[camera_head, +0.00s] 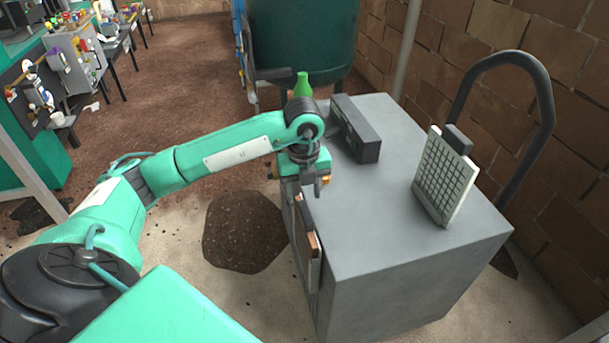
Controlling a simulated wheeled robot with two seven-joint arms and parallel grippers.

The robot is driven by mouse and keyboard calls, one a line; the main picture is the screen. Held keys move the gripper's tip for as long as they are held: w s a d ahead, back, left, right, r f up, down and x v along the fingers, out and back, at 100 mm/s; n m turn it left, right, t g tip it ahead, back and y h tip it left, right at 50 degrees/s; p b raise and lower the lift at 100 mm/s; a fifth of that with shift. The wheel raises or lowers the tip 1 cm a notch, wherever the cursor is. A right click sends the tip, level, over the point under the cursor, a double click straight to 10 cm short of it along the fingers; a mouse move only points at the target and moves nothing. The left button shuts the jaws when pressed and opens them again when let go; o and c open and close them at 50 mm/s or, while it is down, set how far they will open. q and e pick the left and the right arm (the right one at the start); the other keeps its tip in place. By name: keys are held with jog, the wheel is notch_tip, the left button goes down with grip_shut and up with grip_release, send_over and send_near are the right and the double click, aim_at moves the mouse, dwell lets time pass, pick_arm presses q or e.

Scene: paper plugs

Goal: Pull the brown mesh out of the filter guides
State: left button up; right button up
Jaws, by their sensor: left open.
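The brown mesh (314,244) sits in the filter guides (299,229) on the left side of the grey cabinet. I see mostly its narrow brown edge; its face is turned away or hidden. My left gripper (319,187) points down just above the guides, at the cabinet's left edge. It is open, with nothing visible between its fingers, and looks apart from the mesh. My right gripper is not in view.
A white grid panel (446,176) with a dark block stands on the grey cabinet (400,240). A dark box (355,128) and a green bottle (302,86) are near the back. A dark curved pipe (541,90) rises at right. Brown debris (242,232) lies on the floor.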

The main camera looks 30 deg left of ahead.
aim_at(304, 206)
pick_arm(q)
notch_tip(304, 206, down, 7)
jog(key=shift+r+b, duration=0.15)
jog(key=shift+b, duration=0.15)
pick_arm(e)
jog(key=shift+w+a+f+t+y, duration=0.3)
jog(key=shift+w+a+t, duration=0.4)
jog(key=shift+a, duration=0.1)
pick_arm(q)
grip_shut()
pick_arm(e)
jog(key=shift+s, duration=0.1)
